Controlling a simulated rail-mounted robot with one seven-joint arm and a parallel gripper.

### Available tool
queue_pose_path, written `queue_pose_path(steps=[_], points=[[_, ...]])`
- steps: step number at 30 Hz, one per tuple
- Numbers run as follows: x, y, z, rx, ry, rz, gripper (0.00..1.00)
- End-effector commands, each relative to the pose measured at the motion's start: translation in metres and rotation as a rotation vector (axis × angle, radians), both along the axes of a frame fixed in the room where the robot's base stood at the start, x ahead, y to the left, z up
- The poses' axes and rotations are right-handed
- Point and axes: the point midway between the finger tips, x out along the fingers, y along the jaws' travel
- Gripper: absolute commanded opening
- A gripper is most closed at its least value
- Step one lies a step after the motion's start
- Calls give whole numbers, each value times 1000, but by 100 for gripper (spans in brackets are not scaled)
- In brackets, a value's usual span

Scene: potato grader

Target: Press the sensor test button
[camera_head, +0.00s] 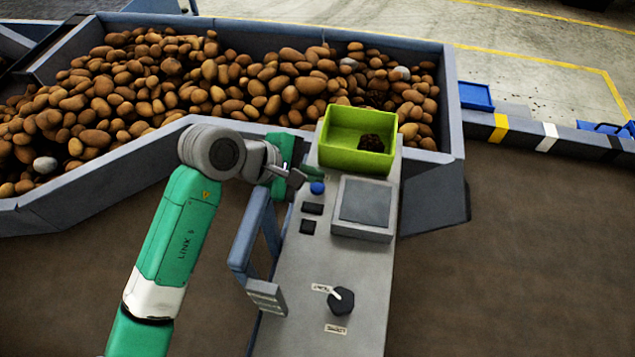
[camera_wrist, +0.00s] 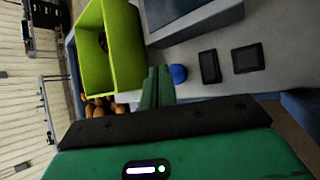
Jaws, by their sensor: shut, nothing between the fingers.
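A round blue button (camera_head: 317,187) sits on the grey control panel (camera_head: 287,260), in front of the green bin. It is the likely sensor test button, but I cannot read a label beside it. In the wrist view the blue button (camera_wrist: 178,74) shows just right of the fingertips. My gripper (camera_head: 300,174) is shut and empty, its green fingers (camera_wrist: 157,80) together. It is at the panel's left edge, close to the button. I cannot tell whether the fingers touch the button.
A lime-green bin (camera_head: 322,158) with a dark clod (camera_head: 371,142) stands behind the button. A grey box with a screen (camera_head: 366,203), two black switches (camera_head: 312,209) and a black knob (camera_head: 341,300) are on the panel. A blue-grey handle (camera_head: 247,240) rises left. Potatoes (camera_head: 150,90) fill the hopper behind.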

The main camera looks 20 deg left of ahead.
Motion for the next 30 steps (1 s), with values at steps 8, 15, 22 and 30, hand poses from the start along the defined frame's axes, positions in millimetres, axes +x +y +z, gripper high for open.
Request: queue_pose_path(steps=[8,15,22,30], points=[[0,0,0,0,0,0,0],[0,0,0,0,0,0,0],[0,0,-4,-2,2,0,0],[0,0,-8,0,0,0,0]])
